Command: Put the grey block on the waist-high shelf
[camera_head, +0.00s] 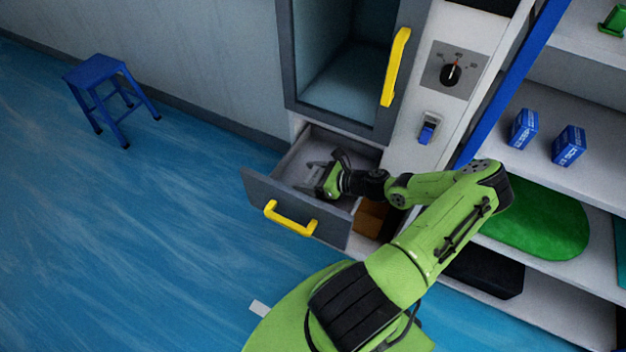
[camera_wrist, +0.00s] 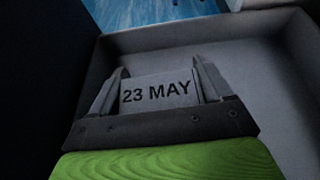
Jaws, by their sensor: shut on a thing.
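The grey block (camera_wrist: 158,90) shows in the wrist view with the dark text "23 MAY" on its face. My gripper (camera_wrist: 158,86) has a finger on each side of it and is shut on it. In the head view my gripper (camera_head: 318,176) is down inside the open drawer (camera_head: 296,214), and the block there is too small and dark to make out clearly. The shelf unit at the right has a waist-high-looking shelf (camera_head: 590,181) with two blue boxes on it. Which board counts as waist-high I cannot tell for sure.
The drawer has a yellow handle (camera_head: 290,218). Above it is an open cabinet (camera_head: 345,85) with a yellow-handled door. Blue boxes (camera_head: 568,146) stand on the shelf, and a green mat (camera_head: 535,215) lies on the board below. A blue stool (camera_head: 108,85) stands far left.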

